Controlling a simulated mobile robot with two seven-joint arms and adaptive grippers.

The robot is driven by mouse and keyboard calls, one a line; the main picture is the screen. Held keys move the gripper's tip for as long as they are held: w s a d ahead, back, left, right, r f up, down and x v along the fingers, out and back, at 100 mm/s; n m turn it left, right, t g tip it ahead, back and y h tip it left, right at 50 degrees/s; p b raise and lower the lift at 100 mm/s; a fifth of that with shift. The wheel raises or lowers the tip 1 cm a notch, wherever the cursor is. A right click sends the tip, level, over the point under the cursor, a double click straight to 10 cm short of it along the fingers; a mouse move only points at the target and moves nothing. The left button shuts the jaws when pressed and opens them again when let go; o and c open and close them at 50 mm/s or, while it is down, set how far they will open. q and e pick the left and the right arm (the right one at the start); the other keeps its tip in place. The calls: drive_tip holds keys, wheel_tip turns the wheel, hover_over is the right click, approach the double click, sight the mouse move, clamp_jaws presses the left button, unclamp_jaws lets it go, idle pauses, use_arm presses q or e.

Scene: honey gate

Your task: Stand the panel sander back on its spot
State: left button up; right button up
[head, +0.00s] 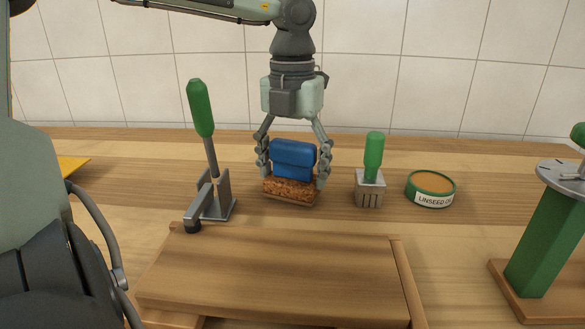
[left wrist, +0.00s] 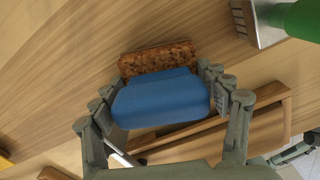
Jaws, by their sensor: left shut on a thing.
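The panel sander is a blue grip (head: 293,160) on a brown, cork-like block (head: 290,190). My left gripper (head: 292,172) comes down from above and is shut on the blue grip, one finger at each side. The block faces down and looks slightly tilted in the head view. I cannot tell whether it touches the bench or hangs just above it. In the left wrist view the blue grip (left wrist: 160,100) fills the space between my left fingers (left wrist: 165,102), with the block (left wrist: 158,58) beyond it. I see no clear marking of its spot.
A green-handled clamp (head: 208,170) stands left of the sander. A green-handled toothed tool (head: 371,185) and a linseed oil tin (head: 432,190) stand to the right. A wooden board (head: 280,270) lies in front. A green post (head: 545,240) rises at far right.

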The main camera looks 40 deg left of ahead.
sight(292, 142)
use_arm(q)
drive_tip(key=shift+f+b, duration=0.5)
drive_tip(key=shift+f, duration=0.1)
drive_tip(key=o, duration=1.5)
drive_tip(key=shift+r+p, duration=2.6)
drive_tip(key=shift+r, duration=1.5)
drive_tip(key=shift+f, duration=0.1)
